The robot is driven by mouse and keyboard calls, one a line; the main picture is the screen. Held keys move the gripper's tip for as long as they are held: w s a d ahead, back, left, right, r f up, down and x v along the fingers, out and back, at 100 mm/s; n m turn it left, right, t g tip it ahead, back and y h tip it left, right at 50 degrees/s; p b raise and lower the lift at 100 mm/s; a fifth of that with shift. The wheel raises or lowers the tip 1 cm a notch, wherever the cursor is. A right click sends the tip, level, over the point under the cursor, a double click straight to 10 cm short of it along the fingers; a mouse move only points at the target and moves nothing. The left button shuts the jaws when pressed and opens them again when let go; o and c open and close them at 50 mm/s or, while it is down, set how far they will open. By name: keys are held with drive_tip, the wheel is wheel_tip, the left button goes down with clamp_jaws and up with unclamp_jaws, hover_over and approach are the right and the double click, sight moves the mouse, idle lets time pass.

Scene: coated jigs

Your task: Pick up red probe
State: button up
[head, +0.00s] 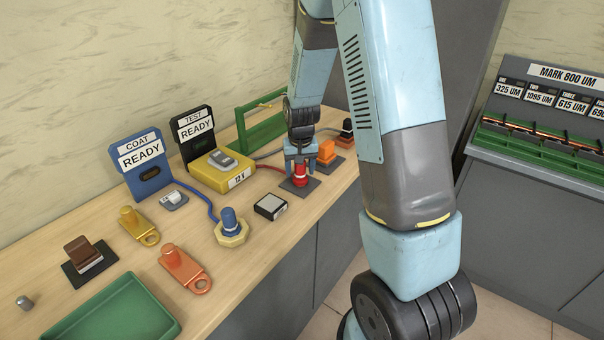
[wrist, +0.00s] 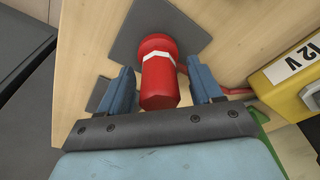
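The red probe (head: 300,175) stands upright on a dark square pad on the wooden bench, with a red cable leading to the yellow 12 V box. In the wrist view the red probe (wrist: 159,75) has a white chevron band and lies between the two blue fingers. My gripper (head: 300,156) is over the probe from above. In the wrist view my gripper (wrist: 161,88) is open, with a gap visible on both sides of the probe. The probe's top is partly hidden by the gripper in the head view.
An orange block (head: 326,152) stands close to the right of the probe. The yellow box (head: 219,170) is to the left, and a small black box (head: 270,207) is in front. A blue probe (head: 230,222) and a green tray (head: 115,316) are farther left.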

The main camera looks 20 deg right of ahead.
clamp_jaws()
idle(0.4)
wheel_tip(320, 180, up, 4)
drive_tip(key=shift+s+a+f, duration=0.1)
drive_tip(key=shift+s, duration=0.05)
drive_tip(key=s+a+r, duration=0.2)
drive_tip(key=s+r, duration=0.2)
drive_tip(key=s, duration=0.2)
drive_tip(key=s+a+r, duration=0.3)
drive_tip(key=s+r, duration=0.2)
drive_tip(key=s, duration=0.1)
drive_tip(key=shift+s+a+r, duration=0.15)
drive_tip(key=shift+s+a, duration=0.1)
drive_tip(key=shift+s, duration=0.05)
drive_tip(key=c, duration=0.6)
unclamp_jaws()
clamp_jaws()
